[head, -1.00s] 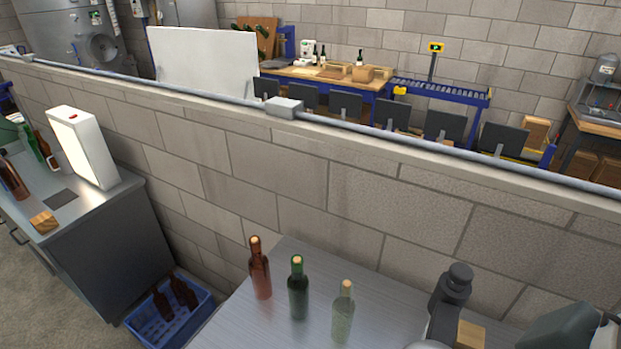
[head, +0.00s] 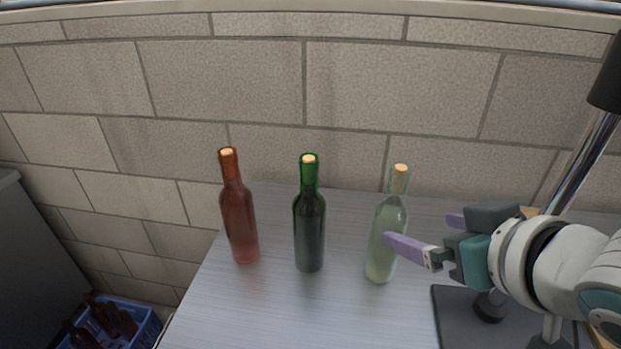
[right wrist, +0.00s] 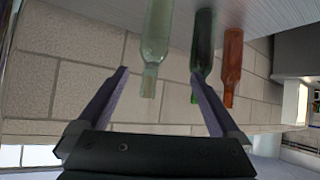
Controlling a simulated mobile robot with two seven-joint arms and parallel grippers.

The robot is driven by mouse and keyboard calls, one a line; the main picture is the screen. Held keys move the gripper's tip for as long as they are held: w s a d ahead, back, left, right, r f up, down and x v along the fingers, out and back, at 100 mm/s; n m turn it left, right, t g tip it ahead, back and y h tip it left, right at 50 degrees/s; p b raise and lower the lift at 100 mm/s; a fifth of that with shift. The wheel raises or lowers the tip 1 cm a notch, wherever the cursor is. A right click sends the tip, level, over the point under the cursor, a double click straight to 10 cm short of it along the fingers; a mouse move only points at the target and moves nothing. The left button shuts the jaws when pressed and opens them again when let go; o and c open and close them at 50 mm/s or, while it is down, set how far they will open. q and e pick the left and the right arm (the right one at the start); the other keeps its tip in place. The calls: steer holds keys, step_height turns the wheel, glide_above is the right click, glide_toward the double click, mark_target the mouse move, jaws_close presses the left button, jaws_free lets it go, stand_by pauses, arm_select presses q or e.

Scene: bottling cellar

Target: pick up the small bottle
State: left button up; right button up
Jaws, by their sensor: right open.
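Three corked bottles stand upright in a row on the grey metal table (head: 270,315): a brown-red one (head: 239,215) at left, a dark green one (head: 309,230) in the middle, and a clear pale-green one (head: 384,250) at right. They look close in size; I cannot tell which is the small one. My right gripper (head: 421,229) is open and empty beside the clear bottle, one purple finger overlapping its right edge in the head view. In the right wrist view, the clear bottle (right wrist: 157,30) shows between the open fingers, with the green (right wrist: 203,45) and brown (right wrist: 232,60) bottles to the right.
A block wall (head: 230,80) rises behind the table. A metal post with a black head (head: 608,80) and a dark flat plate (head: 455,315) are at right. A blue crate (head: 145,328) with brown bottles stands low at left. The table front is clear.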

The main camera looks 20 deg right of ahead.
mark_target(391, 252)
steer(key=w+f+t+b, duration=0.1)
steer(key=f+b, duration=0.2)
steer(key=f, duration=0.1)
steer(key=w+d+f+t+b, duration=0.1)
steer(key=f+b, duration=0.2)
steer(key=w+f+b, duration=0.2)
steer(key=f+b, duration=0.1)
steer(key=f, duration=0.1)
steer(key=shift+d+f+t+b, duration=0.3)
steer(key=shift+d+t+b, duration=0.1)
steer(key=b+x, duration=0.1)
steer(key=x, duration=0.3)
steer(key=shift+w, duration=0.4)
steer(key=shift+b+x, duration=0.75)
steer(key=shift+x, duration=1.95)
arm_select(q)
step_height(391, 252, down, 16)
steer(key=shift+w+a+r, duration=0.15)
arm_select(e)
steer(key=shift+s+d, duration=0.1)
steer(key=shift+d, duration=0.1)
steer(key=shift+c, duration=0.4)
steer(key=c, duration=0.9)
jaws_close()
steer(key=shift+r, duration=0.1)
